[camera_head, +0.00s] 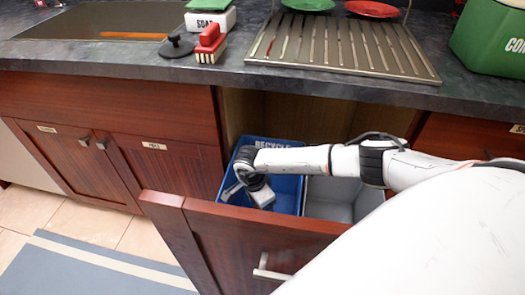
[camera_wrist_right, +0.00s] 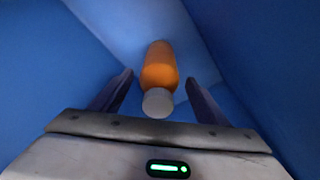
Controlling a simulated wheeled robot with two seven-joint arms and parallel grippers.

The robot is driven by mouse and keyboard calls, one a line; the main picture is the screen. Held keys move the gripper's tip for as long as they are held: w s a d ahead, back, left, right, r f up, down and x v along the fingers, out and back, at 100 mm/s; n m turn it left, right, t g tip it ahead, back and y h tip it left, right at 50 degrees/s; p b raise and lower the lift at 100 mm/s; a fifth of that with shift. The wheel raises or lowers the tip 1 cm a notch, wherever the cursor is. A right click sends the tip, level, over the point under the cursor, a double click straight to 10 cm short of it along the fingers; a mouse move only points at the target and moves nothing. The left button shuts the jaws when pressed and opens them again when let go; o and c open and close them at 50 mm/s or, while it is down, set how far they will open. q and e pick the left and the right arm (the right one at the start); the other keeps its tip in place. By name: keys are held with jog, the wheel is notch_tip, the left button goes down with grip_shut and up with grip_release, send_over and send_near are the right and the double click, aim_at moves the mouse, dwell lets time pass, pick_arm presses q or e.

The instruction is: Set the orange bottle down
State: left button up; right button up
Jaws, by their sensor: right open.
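The orange bottle (camera_wrist_right: 160,68) with its white cap lies inside the blue recycle bin in the right wrist view. Its cap end points toward my right gripper (camera_wrist_right: 160,95), whose two fingers stand apart on either side of it. In the head view my right gripper (camera_head: 248,194) reaches down into the blue bin (camera_head: 286,188), and the bottle is hidden there. My left gripper is not in view.
A grey bin (camera_head: 335,195) stands beside the blue one in the open pull-out drawer (camera_head: 240,245). The counter above holds a drying rack (camera_head: 340,45), a red brush (camera_head: 210,44), a black lid (camera_head: 177,46) and a green container (camera_head: 490,38).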

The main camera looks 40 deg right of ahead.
jog(key=r, duration=0.5)
jog(key=a+r+p, duration=0.1)
jog(key=r, duration=0.1)
jog(key=shift+r, duration=0.35)
jog(key=shift+a, duration=0.1)
